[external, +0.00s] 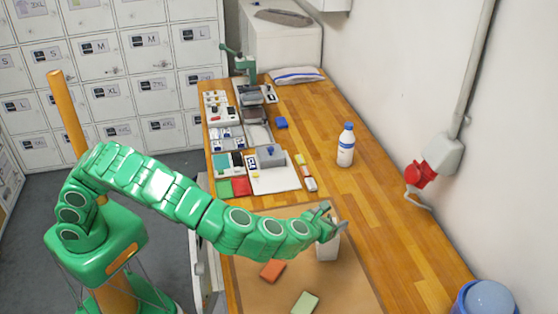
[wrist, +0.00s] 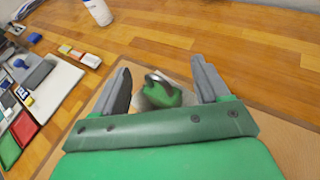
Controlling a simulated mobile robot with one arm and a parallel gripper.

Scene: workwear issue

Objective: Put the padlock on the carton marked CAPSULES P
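The green padlock (wrist: 160,95) with a grey metal shackle shows in the wrist view between the fingers of my gripper (wrist: 160,85). My gripper is open, with a gap on both sides of the padlock. A light surface shows around the padlock, seemingly the top of the white carton (external: 328,250) below my gripper (external: 325,218) in the external view. I cannot tell for certain whether the padlock rests on it. My gripper hides the padlock in the external view. No marking on the carton is legible.
An orange-red block (external: 272,271) and a pale green block (external: 305,302) lie on the brown mat (external: 350,285). A white bottle with a blue cap (external: 346,148) stands farther back. A blue container (external: 487,298) is at the right front. Trays and small goods fill the table's left side.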

